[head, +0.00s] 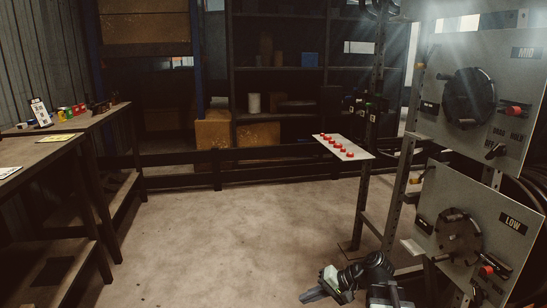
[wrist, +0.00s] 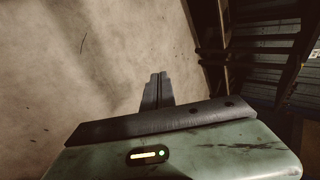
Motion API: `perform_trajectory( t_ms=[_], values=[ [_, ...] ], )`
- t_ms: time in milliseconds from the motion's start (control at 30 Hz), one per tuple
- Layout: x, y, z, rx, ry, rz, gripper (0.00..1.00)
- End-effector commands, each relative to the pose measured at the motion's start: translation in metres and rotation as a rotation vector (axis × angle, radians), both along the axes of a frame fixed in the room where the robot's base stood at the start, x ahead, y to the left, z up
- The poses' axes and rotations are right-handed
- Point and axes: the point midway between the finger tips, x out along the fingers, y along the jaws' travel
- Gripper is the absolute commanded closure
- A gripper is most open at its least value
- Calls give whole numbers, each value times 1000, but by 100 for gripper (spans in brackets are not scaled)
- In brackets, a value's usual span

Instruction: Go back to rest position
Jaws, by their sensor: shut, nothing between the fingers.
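My gripper (head: 313,296) is low at the bottom of the head view, in front of the crimper panels and above the bare floor. In the wrist view its fingers (wrist: 157,90) are together with nothing between them. The green gripper housing fills the bottom of that view. The crimper panel marked MID (head: 475,140) is at the upper right of the head view, and the panel marked LOW (head: 462,262) is below it. Both carry a round dark die head. My gripper is apart from both panels.
A small shelf (head: 362,156) with several red pieces sticks out left of the panels. A workbench (head: 62,146) with small coloured items stands at the left. A low rail (head: 290,152) and dark shelving are at the back. The floor (head: 210,235) in the middle is clear.

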Motion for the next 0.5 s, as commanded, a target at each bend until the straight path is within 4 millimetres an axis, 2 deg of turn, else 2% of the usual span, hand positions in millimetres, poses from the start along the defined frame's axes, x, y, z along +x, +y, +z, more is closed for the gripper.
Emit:
perform_trajectory(
  t_ms=[33, 100, 167, 233, 300, 400, 467, 500],
  values=[
    [-11, 21, -7, -73, 16, 59, 100],
    [-25, 38, -22, -191, 37, 127, 100],
    [-36, 43, -34, -300, 52, 176, 100],
    [-46, 39, -46, -422, 65, 216, 100],
    [-52, 21, -56, -541, 80, 233, 100],
    [-59, -19, -66, -708, 108, 228, 100],
    [-62, -44, -68, -807, 127, 226, 100],
    [-63, -57, -62, -858, 140, 225, 100]
  ],
)
